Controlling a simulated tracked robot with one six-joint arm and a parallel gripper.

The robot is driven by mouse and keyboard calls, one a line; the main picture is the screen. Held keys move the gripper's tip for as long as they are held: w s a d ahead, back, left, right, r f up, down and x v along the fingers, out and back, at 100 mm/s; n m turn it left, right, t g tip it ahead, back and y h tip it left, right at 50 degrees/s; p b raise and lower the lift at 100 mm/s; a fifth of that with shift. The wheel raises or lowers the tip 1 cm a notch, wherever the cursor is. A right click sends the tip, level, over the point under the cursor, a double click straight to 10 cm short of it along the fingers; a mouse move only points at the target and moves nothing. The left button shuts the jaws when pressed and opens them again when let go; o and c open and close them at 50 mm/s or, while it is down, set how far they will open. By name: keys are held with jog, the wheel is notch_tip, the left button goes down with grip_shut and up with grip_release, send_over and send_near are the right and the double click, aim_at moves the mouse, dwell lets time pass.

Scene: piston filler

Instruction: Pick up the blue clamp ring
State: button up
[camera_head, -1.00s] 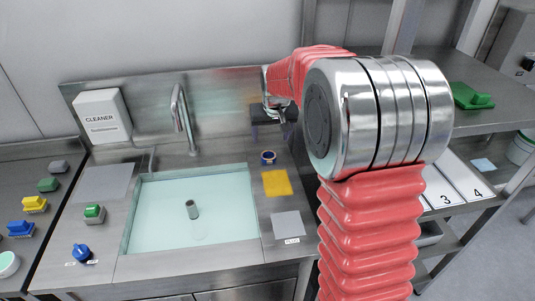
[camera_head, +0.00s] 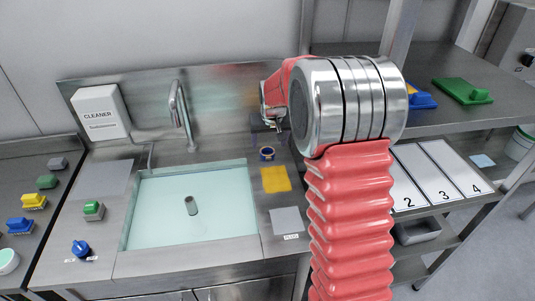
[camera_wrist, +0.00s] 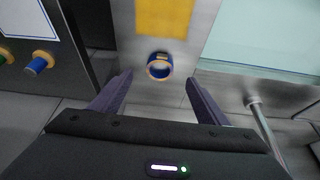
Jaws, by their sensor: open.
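The blue clamp ring (camera_head: 267,153) rests on the steel counter to the right of the sink, behind the yellow mat. In the wrist view the ring (camera_wrist: 160,66) is blue with orange-yellow edges. It appears beyond the fingertips, roughly centred between them, with nothing held. My gripper (camera_wrist: 158,78) is open, its two dark fingers spread wide. In the head view my gripper (camera_head: 272,122) is small and partly hidden by my arm, behind and above the ring.
The yellow mat (camera_head: 275,179) and a grey mat (camera_head: 286,220) lie in front of the ring. The water-filled sink (camera_head: 190,215) is to its left, with a faucet (camera_head: 181,115) behind. A shelf (camera_head: 440,118) with blue and green items stands at right.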

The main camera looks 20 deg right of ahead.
aim_at(267, 154)
jog(key=shift+x, duration=0.9)
jog(key=shift+w, duration=0.1)
jog(key=shift+w+x, duration=0.2)
jog(key=shift+x, duration=2.35)
jog(key=shift+r, duration=0.1)
jog(key=c, duration=1.2)
